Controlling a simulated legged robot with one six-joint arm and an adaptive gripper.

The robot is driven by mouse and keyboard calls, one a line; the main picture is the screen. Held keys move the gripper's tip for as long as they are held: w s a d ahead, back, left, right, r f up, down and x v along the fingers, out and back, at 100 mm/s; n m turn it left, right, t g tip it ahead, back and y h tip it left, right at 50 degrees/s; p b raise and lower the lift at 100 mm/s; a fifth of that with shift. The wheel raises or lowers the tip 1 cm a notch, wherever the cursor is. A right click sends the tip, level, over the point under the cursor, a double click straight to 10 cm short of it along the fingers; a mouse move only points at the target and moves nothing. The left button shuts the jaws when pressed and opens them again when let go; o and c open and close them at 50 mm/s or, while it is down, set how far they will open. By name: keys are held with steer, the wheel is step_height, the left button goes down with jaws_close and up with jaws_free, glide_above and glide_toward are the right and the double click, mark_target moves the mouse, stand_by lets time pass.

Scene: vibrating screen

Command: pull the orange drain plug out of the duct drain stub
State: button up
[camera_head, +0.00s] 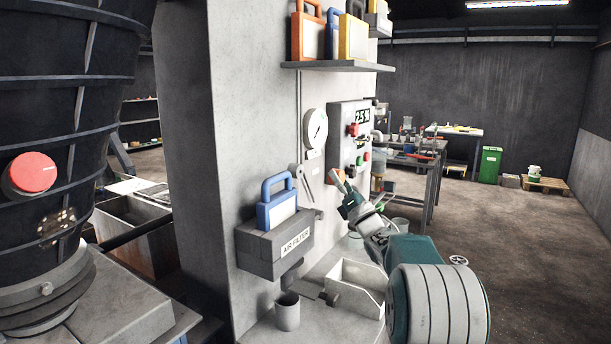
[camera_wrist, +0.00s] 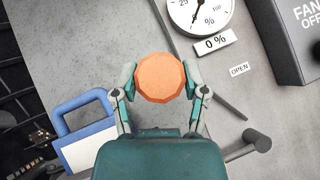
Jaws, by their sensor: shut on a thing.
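The orange drain plug (camera_wrist: 161,80) shows in the wrist view as a many-sided orange disc. It sits between the two fingers of my gripper (camera_wrist: 160,74), which are shut on it from both sides. In the head view my gripper (camera_head: 342,182) is raised in front of the wall column, right of the air filter box (camera_head: 274,246) and below the wall panel. The plug is too small to make out clearly there. A dark downward fitting (camera_head: 291,274) under the air filter box may be the drain stub, but I cannot tell. No stub shows around the plug in the wrist view.
A blue-framed filter (camera_head: 277,205) stands in the air filter box. A grey cup (camera_head: 287,312) and a light open bin (camera_head: 354,286) stand below. A round gauge (camera_head: 315,128) and lever (camera_head: 308,180) are on the column. Open floor lies to the right.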

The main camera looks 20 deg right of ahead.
steer(key=shift+s+d, duration=0.25)
steer(key=shift+s, duration=0.15)
steer(key=shift+s+d, duration=0.95)
steer(key=shift+s, duration=0.2)
